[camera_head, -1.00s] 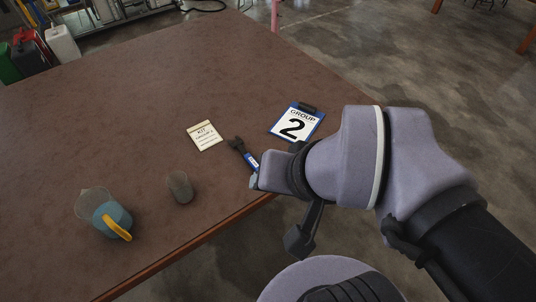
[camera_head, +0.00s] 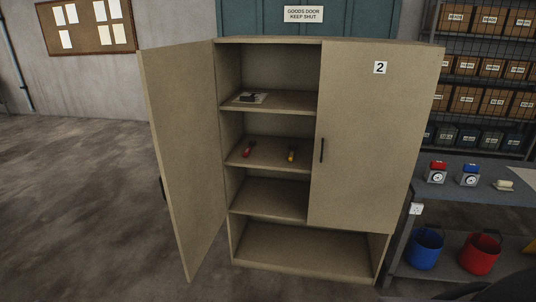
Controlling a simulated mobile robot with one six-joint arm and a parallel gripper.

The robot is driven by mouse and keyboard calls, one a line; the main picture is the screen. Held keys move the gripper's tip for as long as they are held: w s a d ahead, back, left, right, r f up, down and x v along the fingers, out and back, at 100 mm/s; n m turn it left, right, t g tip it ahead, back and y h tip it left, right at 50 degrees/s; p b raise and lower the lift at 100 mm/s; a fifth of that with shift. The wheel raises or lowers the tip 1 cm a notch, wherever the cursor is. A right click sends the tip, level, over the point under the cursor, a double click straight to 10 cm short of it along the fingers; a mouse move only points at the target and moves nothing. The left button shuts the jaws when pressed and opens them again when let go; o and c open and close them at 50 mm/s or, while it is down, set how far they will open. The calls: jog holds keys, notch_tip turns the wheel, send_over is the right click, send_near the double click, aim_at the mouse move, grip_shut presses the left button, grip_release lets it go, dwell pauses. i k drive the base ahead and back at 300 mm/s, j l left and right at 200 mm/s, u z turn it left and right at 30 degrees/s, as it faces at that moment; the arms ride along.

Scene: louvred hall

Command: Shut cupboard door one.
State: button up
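A beige cupboard (camera_head: 305,272) stands ahead. Its left door (camera_head: 185,150) is swung wide open to the left, with its inner face towards me. No number shows on this face; part of a dark handle (camera_head: 163,188) shows past the door's outer edge. The right door (camera_head: 370,145) carries a "2" label (camera_head: 380,68) and a dark upright handle, and it is shut. My gripper is not in view.
Cupboard shelves hold a dark item on a pale sheet (camera_head: 250,97), a red item (camera_head: 248,149) and a yellow item (camera_head: 291,155). A workbench (camera_head: 500,185) with buckets beneath stands at the right. The floor (camera_head: 75,200) left of the open door is clear.

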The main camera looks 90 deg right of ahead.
aim_at(179, 80)
jog(key=i+z, duration=0.25)
jog(key=z, duration=0.2)
jog(key=i+z, duration=0.2)
jog(key=z, duration=0.3)
jog(key=i+j+z, duration=0.1)
jog(key=i+z, duration=0.15)
jog(key=z, duration=0.2)
jog(key=i+j+z, duration=0.2)
jog(key=z, duration=0.25)
jog(key=i+j+z, duration=0.15)
jog(key=z, duration=0.35)
jog(key=i+j+z, duration=0.1)
jog(key=j+z, duration=0.6)
jog(key=z, duration=0.2)
jog(key=i+j, duration=0.15)
jog(key=i, duration=0.45)
